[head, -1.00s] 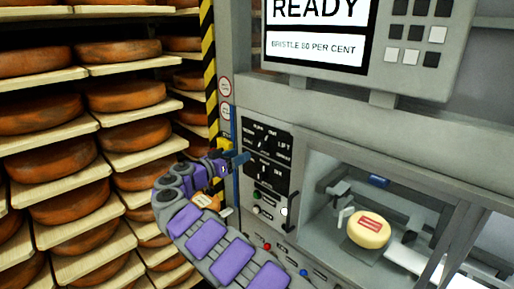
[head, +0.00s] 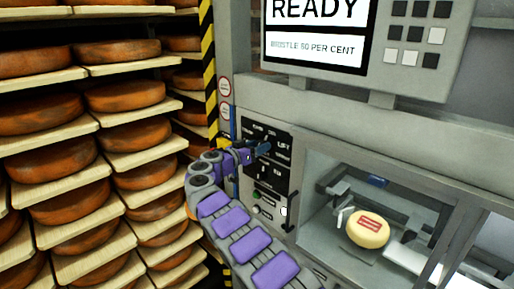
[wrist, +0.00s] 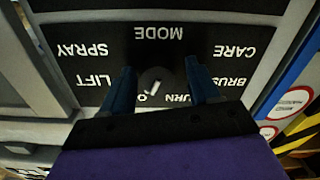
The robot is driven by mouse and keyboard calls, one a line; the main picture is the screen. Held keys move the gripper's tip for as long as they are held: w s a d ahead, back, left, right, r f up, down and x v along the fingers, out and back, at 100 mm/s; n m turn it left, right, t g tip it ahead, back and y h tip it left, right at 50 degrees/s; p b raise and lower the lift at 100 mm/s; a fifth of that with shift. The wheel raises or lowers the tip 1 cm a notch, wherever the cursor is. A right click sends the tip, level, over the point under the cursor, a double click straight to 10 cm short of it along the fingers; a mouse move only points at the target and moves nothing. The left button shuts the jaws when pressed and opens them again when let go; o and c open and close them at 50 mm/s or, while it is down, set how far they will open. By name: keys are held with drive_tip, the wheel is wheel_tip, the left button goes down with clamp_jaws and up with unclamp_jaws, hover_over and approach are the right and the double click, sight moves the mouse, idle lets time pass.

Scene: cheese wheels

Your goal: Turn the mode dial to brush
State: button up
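The mode dial (wrist: 153,79) shows in the wrist view on a black panel (wrist: 160,56) with upside-down labels MODE, SPRAY, CARE, LIFT and a partly hidden BRUSH. Its short white mark sits tilted; I cannot tell which label it points to. My gripper (wrist: 159,66) is open, with one blue finger on each side of the dial. I cannot tell whether the fingers touch it. In the head view my gripper (head: 262,148) is at the upper part of the black panel (head: 281,181) and hides the dial there.
The display (head: 316,30) reads READY with a bristle percentage. Below the panel are a green button (head: 257,195) and a dark handle (head: 292,210). A cheese wheel (head: 368,229) sits in the machine bay at right. Cheese shelves (head: 125,73) fill the left.

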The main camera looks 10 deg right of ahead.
drive_tip(key=c, duration=0.9)
drive_tip(key=shift+c, duration=0.2)
drive_tip(key=shift+n, duration=0.5)
drive_tip(key=shift+n+p, duration=3.85)
drive_tip(key=shift+n, duration=4.55)
